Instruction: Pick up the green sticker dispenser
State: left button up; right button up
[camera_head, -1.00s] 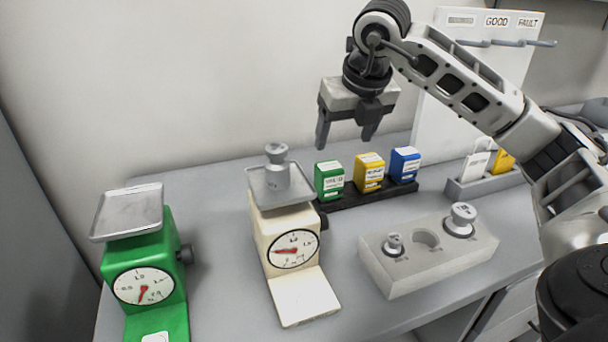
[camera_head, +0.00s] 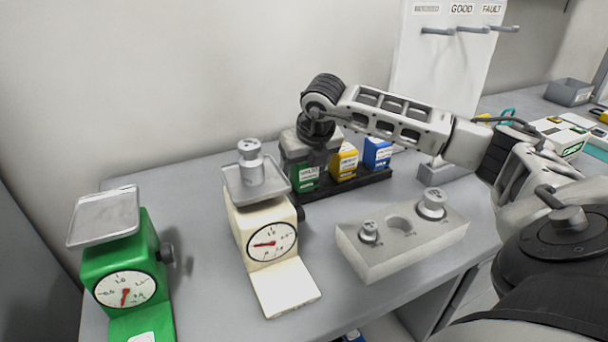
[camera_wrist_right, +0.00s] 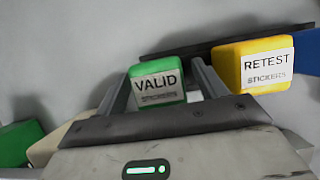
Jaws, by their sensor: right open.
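The green sticker dispenser (camera_head: 306,180) stands at the left end of a dark rack, behind the white scale, partly hidden by my right gripper. In the right wrist view the green dispenser (camera_wrist_right: 158,84) carries a VALID label and lies between the two fingers of my right gripper (camera_wrist_right: 165,88). My right gripper (camera_head: 302,165) points down over it and is open, one finger to each side. I cannot tell whether a finger touches it. My left gripper is not in view.
A yellow RETEST dispenser (camera_wrist_right: 255,65) stands close beside the right finger, and a blue dispenser (camera_head: 377,152) is farther right. A white scale (camera_head: 262,225) with a metal weight (camera_head: 250,170) stands in front. A green scale (camera_head: 122,270) and a grey weight block (camera_head: 400,245) are nearby.

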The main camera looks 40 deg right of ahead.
jog(key=shift+x, duration=0.9)
jog(key=shift+f, duration=0.1)
jog(key=c, duration=1.2)
jog(key=shift+o, duration=0.2)
